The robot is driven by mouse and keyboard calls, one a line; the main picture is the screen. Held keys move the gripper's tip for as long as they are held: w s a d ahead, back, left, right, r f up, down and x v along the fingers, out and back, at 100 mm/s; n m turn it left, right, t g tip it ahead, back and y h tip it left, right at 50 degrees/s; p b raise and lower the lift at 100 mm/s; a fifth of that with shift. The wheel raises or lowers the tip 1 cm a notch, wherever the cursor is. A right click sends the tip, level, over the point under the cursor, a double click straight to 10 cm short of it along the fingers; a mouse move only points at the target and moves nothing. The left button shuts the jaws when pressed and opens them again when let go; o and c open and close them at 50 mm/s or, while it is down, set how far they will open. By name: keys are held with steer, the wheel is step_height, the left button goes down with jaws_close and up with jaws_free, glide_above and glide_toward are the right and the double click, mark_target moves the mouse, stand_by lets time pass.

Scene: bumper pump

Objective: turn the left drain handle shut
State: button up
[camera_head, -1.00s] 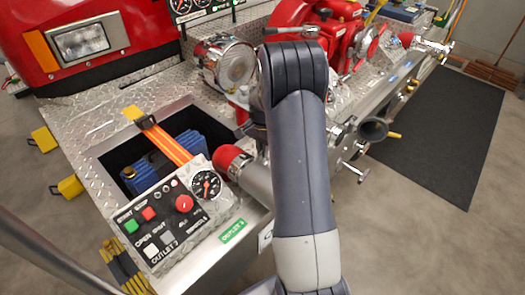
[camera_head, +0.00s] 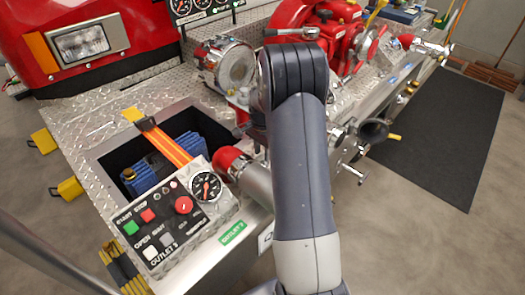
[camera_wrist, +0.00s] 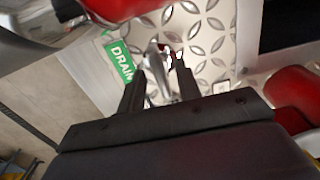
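In the wrist view, a silver metal handle (camera_wrist: 157,78) stands between the two fingers of my gripper (camera_wrist: 158,78). The fingers are apart, one on each side of it, and look open. I cannot tell whether either finger touches the handle. A green label reading DRAIN (camera_wrist: 120,61) lies on the diamond-plate surface just left of the handle. In the head view my arm hides the gripper and this handle.
Red parts (camera_wrist: 293,102) crowd the right of the wrist view. In the head view, a control panel (camera_head: 170,222) and a red-collared pipe (camera_head: 255,182) are left of my arm. A flared outlet (camera_head: 374,131) juts out right. Floor is clear beside the dark mat (camera_head: 445,135).

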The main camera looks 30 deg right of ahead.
mark_target(263, 153)
step_height(263, 153, up, 11)
stand_by(0.5)
steer(key=shift+f, duration=0.1)
step_height(263, 153, down, 10)
steer(key=shift+f, duration=0.45)
steer(key=shift+n, duration=0.8)
